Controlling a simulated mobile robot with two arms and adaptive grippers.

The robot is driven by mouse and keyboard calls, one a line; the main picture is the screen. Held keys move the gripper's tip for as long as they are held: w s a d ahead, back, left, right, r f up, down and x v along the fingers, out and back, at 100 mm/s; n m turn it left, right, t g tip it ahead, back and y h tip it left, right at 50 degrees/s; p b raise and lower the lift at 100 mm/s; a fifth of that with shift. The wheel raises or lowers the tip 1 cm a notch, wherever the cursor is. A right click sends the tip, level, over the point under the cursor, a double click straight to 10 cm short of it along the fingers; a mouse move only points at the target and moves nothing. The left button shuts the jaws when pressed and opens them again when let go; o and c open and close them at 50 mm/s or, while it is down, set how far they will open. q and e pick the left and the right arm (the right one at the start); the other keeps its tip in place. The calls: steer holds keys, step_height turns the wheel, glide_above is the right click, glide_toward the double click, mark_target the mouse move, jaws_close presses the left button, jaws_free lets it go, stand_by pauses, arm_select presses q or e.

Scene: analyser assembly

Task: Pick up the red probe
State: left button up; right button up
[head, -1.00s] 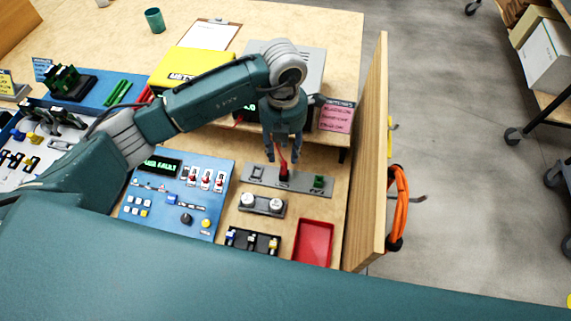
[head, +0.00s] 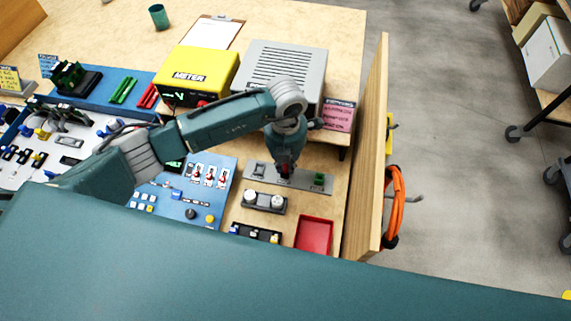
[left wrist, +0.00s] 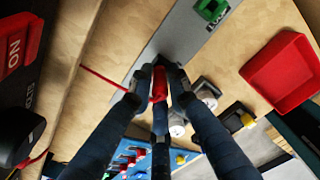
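The red probe (left wrist: 160,83) is between the fingertips of my left gripper in the left wrist view. In the head view only a small red part of the probe (head: 285,170) shows below the fingers. My left gripper (head: 285,163) points down over the middle of the grey holder strip (head: 257,172), with its fingers drawn in around the probe. The fingers hide most of the probe and its seat, so I cannot tell whether it still touches the strip. A thin red lead runs from it in the left wrist view. My right gripper is not in view.
A green piece (head: 319,179) sits at the strip's right end. A two-knob block (head: 263,202) and a red tray (head: 314,236) stand in front. The yellow meter (head: 198,72) and grey vented box (head: 285,62) are behind. A wooden side panel (head: 373,150) bounds the right.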

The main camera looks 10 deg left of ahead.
arm_select(q)
jaws_close()
step_height(320, 180, up, 20)
steer(key=b, duration=0.4)
stand_by(0.5)
steer(key=shift+b, duration=0.3)
